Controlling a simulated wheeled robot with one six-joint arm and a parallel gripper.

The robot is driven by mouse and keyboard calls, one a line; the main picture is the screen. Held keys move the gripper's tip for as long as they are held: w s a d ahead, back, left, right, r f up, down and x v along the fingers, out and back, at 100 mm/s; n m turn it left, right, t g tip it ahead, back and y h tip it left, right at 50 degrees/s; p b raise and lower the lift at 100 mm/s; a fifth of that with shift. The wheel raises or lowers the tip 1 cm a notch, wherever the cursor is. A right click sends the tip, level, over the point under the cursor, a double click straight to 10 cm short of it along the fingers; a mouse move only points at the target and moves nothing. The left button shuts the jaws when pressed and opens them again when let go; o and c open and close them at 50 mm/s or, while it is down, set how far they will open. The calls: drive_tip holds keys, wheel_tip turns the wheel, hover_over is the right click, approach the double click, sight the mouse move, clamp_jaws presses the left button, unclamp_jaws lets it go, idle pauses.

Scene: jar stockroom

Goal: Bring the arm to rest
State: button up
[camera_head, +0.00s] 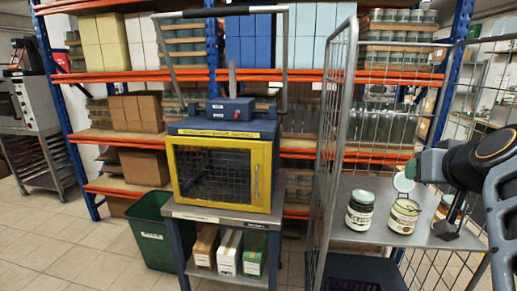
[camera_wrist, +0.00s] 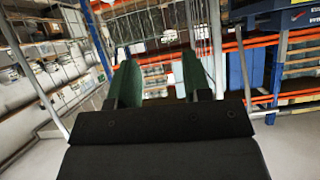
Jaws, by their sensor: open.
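My arm reaches in from the right edge of the head view, over a grey cage-trolley shelf (camera_head: 345,190). My gripper (camera_wrist: 158,82) shows in the wrist view with two dark green fingers spread apart and nothing between them. In the head view its end is seen side-on and small, close above the jars.
The trolley's mesh side (camera_head: 334,130) rises left of the jars. A yellow-framed press cabinet (camera_head: 222,140) stands on a grey stand, with a green bin (camera_head: 150,232) beside it. Orange-beamed racks (camera_head: 130,77) hold boxes and jars behind. Tiled floor (camera_head: 45,235) is clear at the left.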

drive_tip(key=s+a+f+n+g+y+p, duration=0.1)
drive_tip(key=s+a+f+g+p, duration=0.3)
drive_tip(key=a+f, duration=0.4)
drive_tip(key=s+a+f+n+g+p, duration=0.1)
drive_tip(key=s+a+f+g+p, duration=0.3)
drive_tip(key=a+f+p, duration=0.2)
wheel_tip(320, 180, down, 4)
drive_tip(key=a, duration=0.2)
drive_tip(key=shift+s+a+n+y+p, duration=0.25)
drive_tip(key=shift+a+n+y+p, duration=0.05)
drive_tip(key=shift+y+p, duration=0.1)
drive_tip(key=shift+a+r, duration=0.1)
drive_tip(key=shift+c, duration=0.2)
